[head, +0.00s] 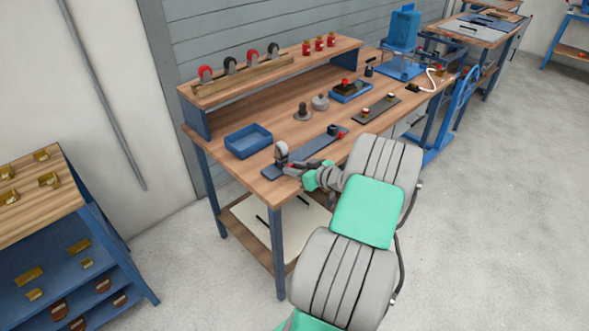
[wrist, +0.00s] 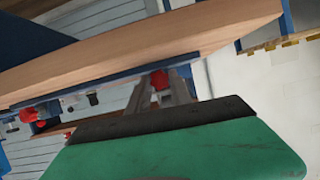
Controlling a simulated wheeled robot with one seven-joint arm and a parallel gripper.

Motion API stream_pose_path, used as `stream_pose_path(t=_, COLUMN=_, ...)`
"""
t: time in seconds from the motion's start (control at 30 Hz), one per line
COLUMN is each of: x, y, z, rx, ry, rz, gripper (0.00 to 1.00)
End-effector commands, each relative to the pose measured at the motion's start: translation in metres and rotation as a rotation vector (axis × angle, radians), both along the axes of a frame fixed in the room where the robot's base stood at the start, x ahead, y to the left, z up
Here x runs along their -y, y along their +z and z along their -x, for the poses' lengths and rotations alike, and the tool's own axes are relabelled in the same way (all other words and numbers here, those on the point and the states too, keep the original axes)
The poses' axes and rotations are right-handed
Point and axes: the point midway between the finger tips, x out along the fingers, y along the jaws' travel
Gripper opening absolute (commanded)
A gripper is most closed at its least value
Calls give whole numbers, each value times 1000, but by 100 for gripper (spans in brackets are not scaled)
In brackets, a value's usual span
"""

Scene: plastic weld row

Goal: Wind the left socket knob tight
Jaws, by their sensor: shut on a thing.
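A long dark blue-grey fixture bar (head: 318,146) lies along the front edge of the workbench. A red knob (head: 340,135) sits at its right end; what looks like this knob also shows at the left of the wrist view (wrist: 30,116). My gripper (head: 291,167) is at the bar's left end, coming in from the front. In the wrist view the left socket knob (wrist: 160,79), red, sits between the tips of my gripper (wrist: 165,88), which is shut on it. In the head view my gripper mostly hides this knob. How tight it is cannot be seen.
A blue tray (head: 248,141) stands behind the bar's left end. A grey lidded pot (head: 320,102), a dark stand (head: 302,113) and a dark plate with small parts (head: 375,108) stand farther back and right. The bench's front edge (wrist: 130,55) runs close to my gripper.

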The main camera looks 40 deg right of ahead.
Motion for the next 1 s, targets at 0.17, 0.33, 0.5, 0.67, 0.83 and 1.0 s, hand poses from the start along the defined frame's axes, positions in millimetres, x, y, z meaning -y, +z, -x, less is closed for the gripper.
stream_pose_path(t=0.17, x=0, y=-1, z=0, rx=0, ry=1, rz=-43, gripper=0)
stream_pose_path(t=0.33, x=2, y=-3, z=0, rx=-3, ry=0, rz=-132, gripper=0)
stream_pose_path(t=0.5, x=3, y=-4, z=0, rx=-7, ry=1, rz=-260, gripper=0)
stream_pose_path(t=0.67, x=4, y=-3, z=0, rx=-11, ry=1, rz=-389, gripper=0)
stream_pose_path(t=0.83, x=5, y=-3, z=0, rx=-14, ry=1, rz=-509, gripper=0)
stream_pose_path(t=1.0, x=5, y=-3, z=0, rx=-17, ry=1, rz=-598, gripper=0)
